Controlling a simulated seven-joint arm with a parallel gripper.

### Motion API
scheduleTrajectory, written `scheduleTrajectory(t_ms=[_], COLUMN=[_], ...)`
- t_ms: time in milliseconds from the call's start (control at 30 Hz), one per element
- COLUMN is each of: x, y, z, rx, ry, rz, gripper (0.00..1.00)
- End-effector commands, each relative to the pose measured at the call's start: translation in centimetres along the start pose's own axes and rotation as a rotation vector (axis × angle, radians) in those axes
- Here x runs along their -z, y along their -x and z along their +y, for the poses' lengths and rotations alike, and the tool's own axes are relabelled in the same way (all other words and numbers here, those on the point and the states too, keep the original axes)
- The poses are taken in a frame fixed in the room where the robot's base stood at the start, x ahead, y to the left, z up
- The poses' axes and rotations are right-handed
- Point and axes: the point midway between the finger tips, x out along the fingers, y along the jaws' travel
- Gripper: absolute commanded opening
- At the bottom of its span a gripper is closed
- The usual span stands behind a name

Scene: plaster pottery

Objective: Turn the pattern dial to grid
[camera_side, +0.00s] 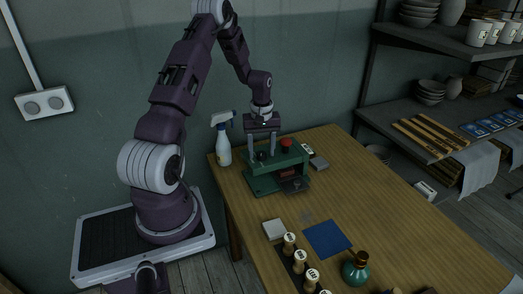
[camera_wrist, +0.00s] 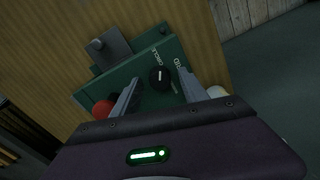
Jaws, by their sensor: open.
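The pattern dial (camera_wrist: 159,77) is a round black knob with a white mark on the top of a green machine (camera_side: 275,178). In the wrist view the words CIRCLE and GRID are printed on the green panel (camera_wrist: 150,52) beside it. The white mark runs roughly up and down in that view; I cannot tell for sure which word it points to. My gripper (camera_side: 261,154) points down over the machine's left part. Its fingers (camera_wrist: 158,80) are open, one on each side of the dial, with gaps visible. In the side view the dial is small and partly hidden by the fingers.
A red button (camera_side: 286,142) stands on the machine right of my gripper; it also shows in the wrist view (camera_wrist: 103,108). A white spray bottle (camera_side: 223,145) stands close on the left. A blue mat (camera_side: 327,239) and green flask (camera_side: 356,269) lie nearer the front.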

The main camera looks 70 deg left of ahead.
Motion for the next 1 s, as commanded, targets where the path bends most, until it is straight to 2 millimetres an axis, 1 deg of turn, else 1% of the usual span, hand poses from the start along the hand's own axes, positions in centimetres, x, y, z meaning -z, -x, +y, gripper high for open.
scheduleTrajectory(t_ms=[67,233,267,300,367,500,533,767,1000], x=[0.01,0.01,0.01,0.01,0.00,0.00,0.00,-0.01,-0.01], y=[-0.29,-0.28,-0.27,-0.27,-0.26,-0.25,-0.25,-0.23,-0.21], z=[0.02,0.03,0.03,0.03,0.03,0.03,0.03,0.04,0.03], rx=[-0.001,-0.001,-0.001,-0.001,-0.001,-0.001,-0.001,-0.001,-0.001], ry=[0.000,-0.001,-0.001,-0.001,-0.001,-0.001,-0.001,-0.015,-0.118], rz=[0.001,0.001,0.001,0.001,0.001,0.001,0.001,0.001,0.001], gripper=[0.52,0.52,0.50,0.42,0.30,0.03,0.00,0.00,0.00])
